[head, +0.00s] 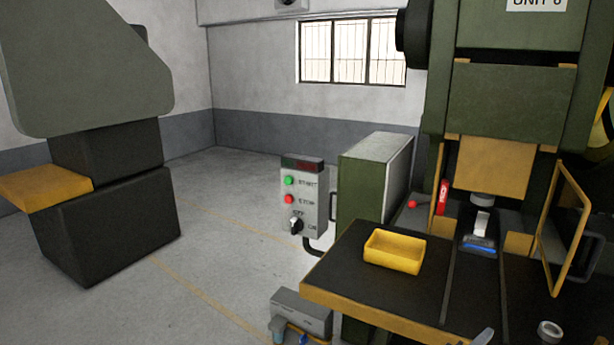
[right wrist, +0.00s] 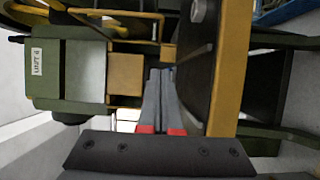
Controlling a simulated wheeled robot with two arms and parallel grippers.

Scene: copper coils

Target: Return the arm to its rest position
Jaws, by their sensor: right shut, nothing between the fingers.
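My right gripper (right wrist: 160,100) shows in the right wrist view with its two grey fingers together and nothing between them. Red parts sit at the base of the fingers. In the head view only a small grey tip of the right gripper (head: 483,338) shows at the bottom edge, in front of the dark press table (head: 385,285). The rest of that arm is out of the picture. My left gripper is in neither view.
A green press (head: 510,105) stands at the right, with a yellow-framed guard (head: 562,230). A yellow tray (head: 394,252) and a grey ring (head: 549,332) are on its table. A control box (head: 303,195) stands left of a green cabinet (head: 362,190). Open floor (head: 225,230) lies left.

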